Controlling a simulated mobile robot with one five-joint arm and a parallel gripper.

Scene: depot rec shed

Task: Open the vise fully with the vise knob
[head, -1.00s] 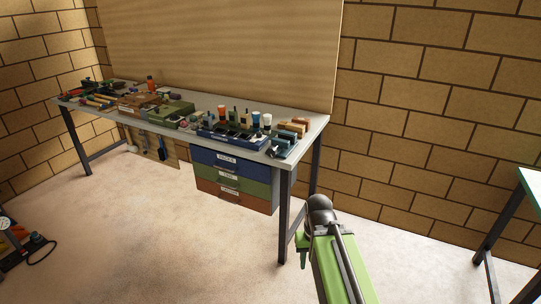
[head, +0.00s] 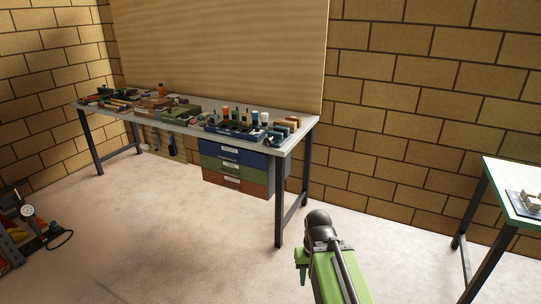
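I cannot pick out the vise or its knob with certainty. A small blue-teal item (head: 275,138) sits at the front right corner of the workbench (head: 296,136), too small to identify. My green arm with a dark rounded joint rises at the lower middle of the head view, in front of the bench's right end. No gripper fingers show, so I cannot see whether my gripper is open or holds anything.
The bench carries many tools, bottles and boxes. A drawer unit (head: 236,166) hangs under it. Another table (head: 509,190) at the right bears a pale plate with blocks (head: 531,200). Items with a gauge (head: 27,210) stand at the far left. The floor (head: 170,235) between is clear.

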